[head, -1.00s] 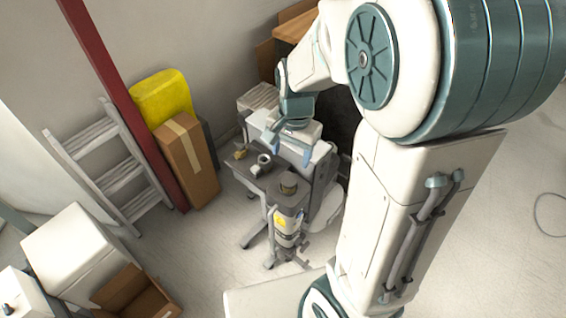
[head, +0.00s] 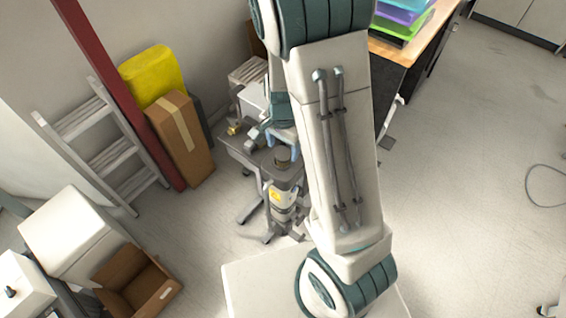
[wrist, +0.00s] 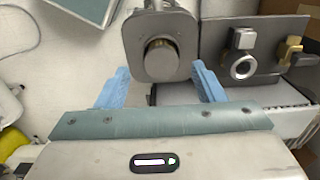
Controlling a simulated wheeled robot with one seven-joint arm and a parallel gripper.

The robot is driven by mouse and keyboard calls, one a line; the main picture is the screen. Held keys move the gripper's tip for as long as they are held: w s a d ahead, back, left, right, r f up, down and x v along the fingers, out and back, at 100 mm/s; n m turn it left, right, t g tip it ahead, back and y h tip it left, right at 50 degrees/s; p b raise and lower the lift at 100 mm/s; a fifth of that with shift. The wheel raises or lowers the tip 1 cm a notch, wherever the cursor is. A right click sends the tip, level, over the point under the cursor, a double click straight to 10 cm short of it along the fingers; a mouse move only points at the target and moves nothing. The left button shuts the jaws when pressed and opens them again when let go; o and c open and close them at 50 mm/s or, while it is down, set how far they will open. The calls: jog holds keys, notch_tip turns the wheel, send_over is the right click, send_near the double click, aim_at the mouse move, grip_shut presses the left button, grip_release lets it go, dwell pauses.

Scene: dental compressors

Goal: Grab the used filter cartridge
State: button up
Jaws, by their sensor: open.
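A short, dull brown cylinder, which looks like the used filter cartridge (wrist: 160,56), sticks out of the top of a grey housing (wrist: 179,30). In the head view, the cartridge (head: 283,153) sits on the upright housing with a yellow label (head: 281,197). My gripper (wrist: 160,67) is open, with one blue finger on each side of the cartridge in the wrist picture. In the head view, my gripper (head: 280,138) is just above and behind the cartridge. The gap between is hard to judge. Nothing is held.
A dark tray (wrist: 215,48) beside the housing holds a white ring-shaped part (wrist: 243,66) and a brass fitting (wrist: 291,49). An open cardboard box (head: 138,283), a ladder (head: 110,155) and a red post (head: 125,100) stand left. The right-hand floor is mostly clear.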

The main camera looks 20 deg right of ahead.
aim_at(283, 155)
notch_tip(283, 155, down, 4)
jog(key=shift+w+d+f, duration=0.1)
jog(key=shift+w, duration=0.05)
jog(key=c, duration=1.1)
